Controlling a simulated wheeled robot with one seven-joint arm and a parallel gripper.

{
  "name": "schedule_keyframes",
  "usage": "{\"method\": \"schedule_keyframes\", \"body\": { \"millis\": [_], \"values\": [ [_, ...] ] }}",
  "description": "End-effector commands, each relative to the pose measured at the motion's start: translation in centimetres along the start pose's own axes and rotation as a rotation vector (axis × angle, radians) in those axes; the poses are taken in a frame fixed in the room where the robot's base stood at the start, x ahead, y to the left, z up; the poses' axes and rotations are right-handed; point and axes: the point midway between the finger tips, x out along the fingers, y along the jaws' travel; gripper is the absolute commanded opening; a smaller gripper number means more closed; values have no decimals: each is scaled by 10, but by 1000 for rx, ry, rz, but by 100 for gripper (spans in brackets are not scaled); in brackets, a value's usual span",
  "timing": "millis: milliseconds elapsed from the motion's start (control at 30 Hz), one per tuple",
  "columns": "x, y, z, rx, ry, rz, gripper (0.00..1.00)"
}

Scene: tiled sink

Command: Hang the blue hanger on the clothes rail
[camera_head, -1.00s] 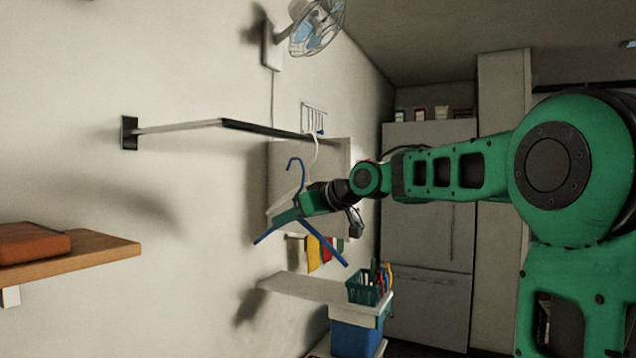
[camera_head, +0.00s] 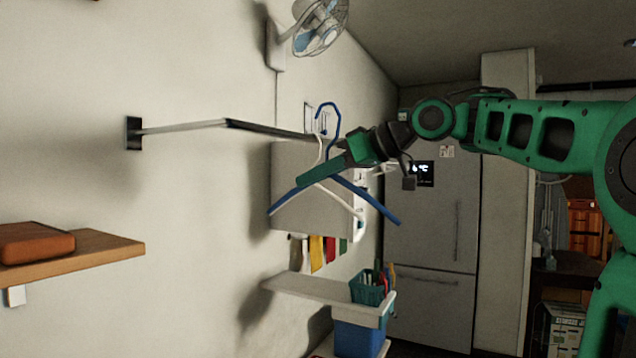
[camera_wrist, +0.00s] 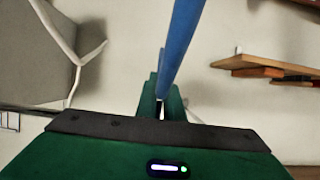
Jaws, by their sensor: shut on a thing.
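The blue hanger (camera_head: 375,203) is held in the air in the head view, its hook (camera_head: 328,108) upward and its arms spreading below. My gripper (camera_head: 318,175) is shut on it near its upper part. The hanger's blue bar (camera_wrist: 180,45) also runs up from between the green fingers (camera_wrist: 162,100) in the wrist view. The clothes rail (camera_head: 265,129) reaches out from its wall bracket, and its far end lies behind the hook in the picture. I cannot tell the depth gap between hook and rail. A white hanger (camera_head: 345,203) shows behind the blue one.
A wall fan (camera_head: 318,28) is above the rail. A grey box-like unit (camera_head: 290,165) is on the wall behind the hangers. A wooden shelf (camera_head: 95,247) is at lower left, and a white shelf (camera_head: 300,287) with a teal basket (camera_head: 368,288) is below.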

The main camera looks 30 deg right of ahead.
Motion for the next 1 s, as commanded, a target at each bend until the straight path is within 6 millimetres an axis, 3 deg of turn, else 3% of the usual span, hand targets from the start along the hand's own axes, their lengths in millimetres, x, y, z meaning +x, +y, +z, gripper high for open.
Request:
{"method": "schedule_keyframes", "body": {
  "millis": [1000],
  "values": [
    [64, 0, -27, -1, 0, -1, 0]
  ]
}}
